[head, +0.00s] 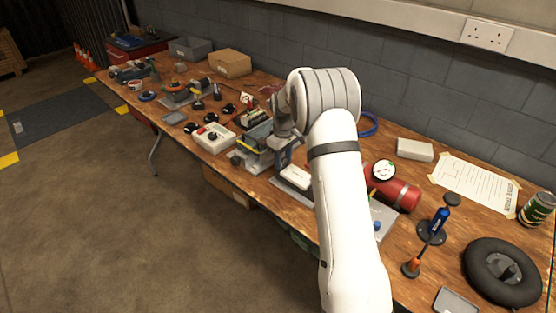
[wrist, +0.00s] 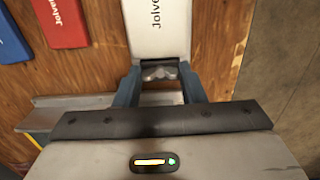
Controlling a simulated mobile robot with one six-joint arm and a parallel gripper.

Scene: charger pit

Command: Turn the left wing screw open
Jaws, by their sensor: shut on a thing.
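In the head view my gripper (head: 284,157) points down at the bench beside the white block (head: 297,177). The wing screw is hidden there by my arm and gripper. No second wing screw can be made out.
A red block (wrist: 62,20) and a blue block (wrist: 10,38) lie left in the wrist view. On the wooden bench, a white box with a dark knob (head: 212,138) stands left of my gripper. A red cylinder (head: 397,190) lies close right of my arm.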

